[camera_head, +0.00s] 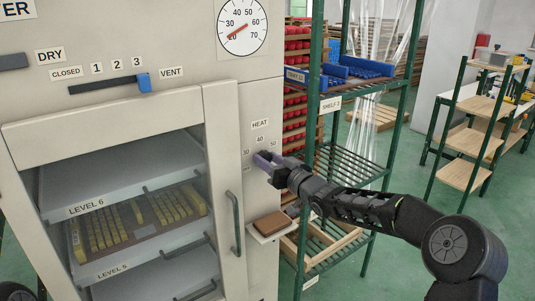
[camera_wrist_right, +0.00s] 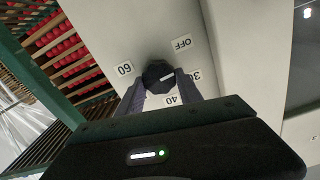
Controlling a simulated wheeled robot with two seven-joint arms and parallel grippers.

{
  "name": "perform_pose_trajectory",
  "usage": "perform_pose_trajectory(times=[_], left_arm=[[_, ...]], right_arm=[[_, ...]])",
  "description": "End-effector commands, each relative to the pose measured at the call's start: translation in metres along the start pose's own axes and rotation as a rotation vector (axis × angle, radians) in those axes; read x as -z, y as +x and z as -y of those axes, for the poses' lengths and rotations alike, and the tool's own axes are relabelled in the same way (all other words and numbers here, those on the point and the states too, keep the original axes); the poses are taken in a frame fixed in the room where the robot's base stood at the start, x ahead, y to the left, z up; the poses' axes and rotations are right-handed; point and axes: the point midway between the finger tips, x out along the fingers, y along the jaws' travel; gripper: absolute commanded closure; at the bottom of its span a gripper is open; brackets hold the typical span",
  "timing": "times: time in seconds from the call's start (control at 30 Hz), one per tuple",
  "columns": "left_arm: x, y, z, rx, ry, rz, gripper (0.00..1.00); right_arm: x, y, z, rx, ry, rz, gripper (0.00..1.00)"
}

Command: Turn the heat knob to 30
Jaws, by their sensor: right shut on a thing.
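The heat knob (camera_wrist_right: 158,72) is a dark knob on the beige oven front, under the HEAT label (camera_head: 260,124). My left gripper is not in view.
A dial (camera_head: 242,26) above has its red needle near 20. The oven door (camera_head: 222,130) with its handle (camera_head: 235,223) is left of the knob. A small shelf with a brown block (camera_head: 272,224) is below. A green rack (camera_head: 312,110) stands close on the right.

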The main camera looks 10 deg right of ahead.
Motion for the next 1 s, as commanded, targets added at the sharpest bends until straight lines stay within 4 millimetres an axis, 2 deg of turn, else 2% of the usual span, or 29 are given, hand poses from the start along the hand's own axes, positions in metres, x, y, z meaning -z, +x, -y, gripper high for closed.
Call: perform_pose_trajectory(times=[0.1,0.5,0.7,1.0], left_arm=[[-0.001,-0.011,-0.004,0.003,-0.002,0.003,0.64],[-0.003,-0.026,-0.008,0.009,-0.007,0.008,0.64],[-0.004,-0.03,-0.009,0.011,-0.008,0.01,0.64],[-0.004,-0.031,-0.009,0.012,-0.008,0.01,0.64]], right_arm=[[0.003,0.0,-0.001,-0.001,0.113,0.001,0.98],[0.001,0.0,-0.003,-0.001,0.456,-0.001,0.98],[0.0,0.0,-0.003,-0.001,0.561,-0.001,0.98],[-0.001,0.0,-0.004,-0.001,0.613,-0.001,0.98]])
